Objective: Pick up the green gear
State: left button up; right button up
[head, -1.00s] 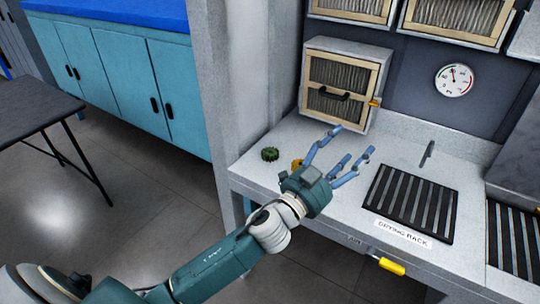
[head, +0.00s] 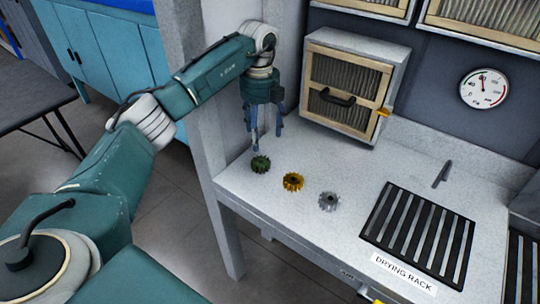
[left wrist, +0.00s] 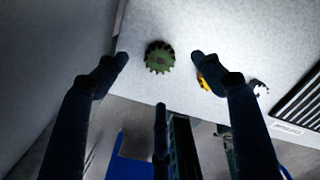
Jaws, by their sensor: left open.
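The green gear (head: 261,164) lies on the left part of the light grey countertop (head: 330,240), near its left edge. My left gripper (head: 262,146) points down just above the gear in the head view, with its blue fingers spread. In the left wrist view the green gear (left wrist: 159,58) lies between and slightly beyond the open fingers (left wrist: 158,68). The gripper is empty, and the gear looks untouched on the counter. My right gripper is in neither view.
A yellow gear (head: 293,181) and a grey gear (head: 329,201) lie to the right of the green one. A black drying rack (head: 418,234) is further right. A filter box (head: 351,85) stands behind. A wall post (head: 207,100) rises at the left.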

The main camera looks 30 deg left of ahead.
aim_at(261, 161)
pick_arm(q)
jog(key=f, duration=0.1)
jog(key=s+f, duration=0.1)
jog(key=f+p, duration=0.1)
jog(key=f, duration=0.1)
jog(key=shift+s, duration=0.35)
jog(key=shift+w+f, duration=0.15)
jog(key=shift+f, duration=0.15)
notch_tip(261, 161, down, 4)
jog(key=shift+d+f+p, duration=0.15)
jog(key=shift+f+p, duration=0.05)
jog(key=shift+p, duration=0.75)
jog(key=shift+w+f, duration=0.1)
jog(key=shift+f, duration=0.3)
jog(key=shift+c, duration=0.5)
jog(key=c, duration=0.9)
grip_shut()
jog(key=shift+w+r, duration=0.1)
jog(key=shift+r, duration=0.4)
notch_tip(261, 161, up, 19)
jog(key=b, duration=0.3)
jog(key=shift+b, duration=0.3)
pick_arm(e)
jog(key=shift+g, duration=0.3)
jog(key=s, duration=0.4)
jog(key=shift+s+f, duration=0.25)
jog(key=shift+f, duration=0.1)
